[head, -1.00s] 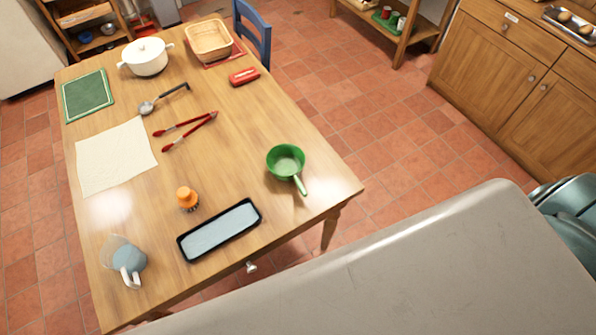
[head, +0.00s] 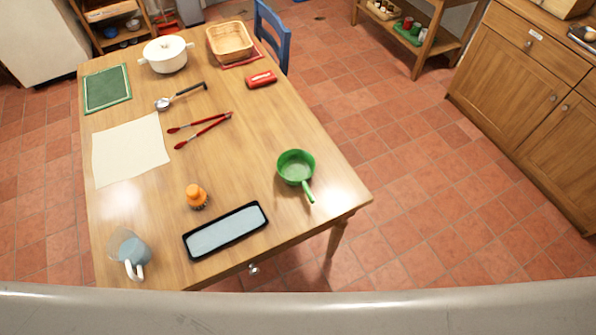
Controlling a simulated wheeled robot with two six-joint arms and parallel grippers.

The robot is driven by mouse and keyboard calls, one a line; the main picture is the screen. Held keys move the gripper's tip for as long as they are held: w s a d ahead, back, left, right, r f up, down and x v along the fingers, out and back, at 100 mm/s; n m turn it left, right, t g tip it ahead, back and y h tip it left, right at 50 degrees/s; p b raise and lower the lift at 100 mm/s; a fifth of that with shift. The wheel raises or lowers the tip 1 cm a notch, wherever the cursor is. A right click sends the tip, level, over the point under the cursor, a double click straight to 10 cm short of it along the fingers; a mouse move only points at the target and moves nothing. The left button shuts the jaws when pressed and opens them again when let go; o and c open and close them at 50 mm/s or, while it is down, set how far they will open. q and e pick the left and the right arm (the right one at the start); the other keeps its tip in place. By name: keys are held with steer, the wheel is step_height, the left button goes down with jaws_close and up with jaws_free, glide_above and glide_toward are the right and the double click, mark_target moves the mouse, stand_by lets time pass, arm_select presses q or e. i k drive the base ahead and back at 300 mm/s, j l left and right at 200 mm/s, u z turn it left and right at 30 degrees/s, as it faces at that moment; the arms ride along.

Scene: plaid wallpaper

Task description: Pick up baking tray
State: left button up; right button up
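A metal tray (head: 579,37) with round brownish items lies on the wooden counter at the right edge of the head view, mostly cut off by the frame. A shallow rectangular tray-like thing with a black rim and pale blue-grey inside (head: 226,231) lies flat near the front edge of the wooden table. I cannot tell for sure which is the baking tray. Neither of my grippers is in view.
The wooden table (head: 240,140) also holds a green pan (head: 296,167), orange brush (head: 196,196), jug (head: 130,251), red tongs (head: 204,130) and white pot (head: 167,54). A blue chair (head: 273,35) stands behind. Tiled floor is clear between table and cabinet (head: 530,90).

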mark_target(207, 238)
steer(key=u, duration=0.9)
